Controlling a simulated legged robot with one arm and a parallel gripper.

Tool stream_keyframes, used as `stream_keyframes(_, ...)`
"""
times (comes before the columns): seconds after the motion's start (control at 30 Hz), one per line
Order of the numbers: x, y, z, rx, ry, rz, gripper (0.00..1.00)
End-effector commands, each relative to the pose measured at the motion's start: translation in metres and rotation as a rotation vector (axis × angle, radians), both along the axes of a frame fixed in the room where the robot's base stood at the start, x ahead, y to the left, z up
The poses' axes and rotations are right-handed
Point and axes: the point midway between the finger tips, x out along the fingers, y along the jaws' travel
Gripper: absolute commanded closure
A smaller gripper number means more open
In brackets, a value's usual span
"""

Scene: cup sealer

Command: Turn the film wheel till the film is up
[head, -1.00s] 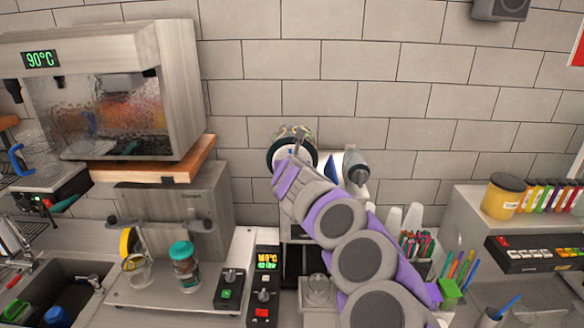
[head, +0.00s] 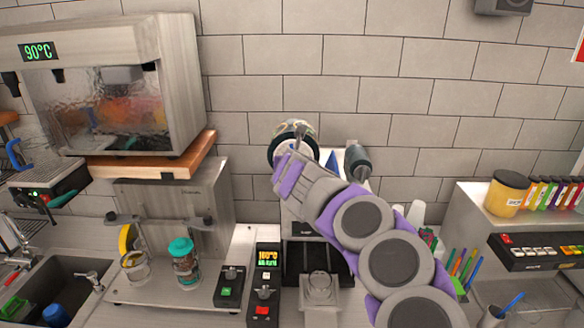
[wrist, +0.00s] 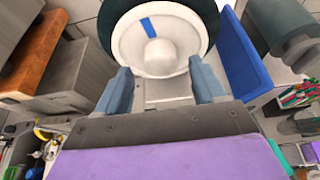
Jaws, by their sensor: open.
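The film wheel is a white disc with a round hub and a blue mark near its top, inside a dark ring; it fills the top middle of the wrist view (wrist: 188,48). In the head view the roll (head: 281,153) sits at the top of the cup sealer (head: 300,226), partly hidden by my arm. My gripper (wrist: 163,82) is open, its two blue-grey fingers spread below and to either side of the hub. I cannot tell whether they touch the wheel. In the head view my gripper (head: 292,146) is in front of the roll.
A second dark roll (head: 357,162) is right of the wheel, with a blue panel (wrist: 243,55) between them. A control box (head: 265,285) stands left of the sealer. A wooden board (head: 165,162) under the water tank lies farther left. Pens (head: 462,264) stand at right.

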Motion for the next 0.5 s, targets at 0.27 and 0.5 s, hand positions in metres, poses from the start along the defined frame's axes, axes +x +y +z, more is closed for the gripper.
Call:
stream_keyframes(0.27,-0.030,0.001,0.010,0.002,0.000,0.001,0.31)
stream_keyframes(0.5,-0.060,0.001,0.022,0.000,0.002,0.001,0.31)
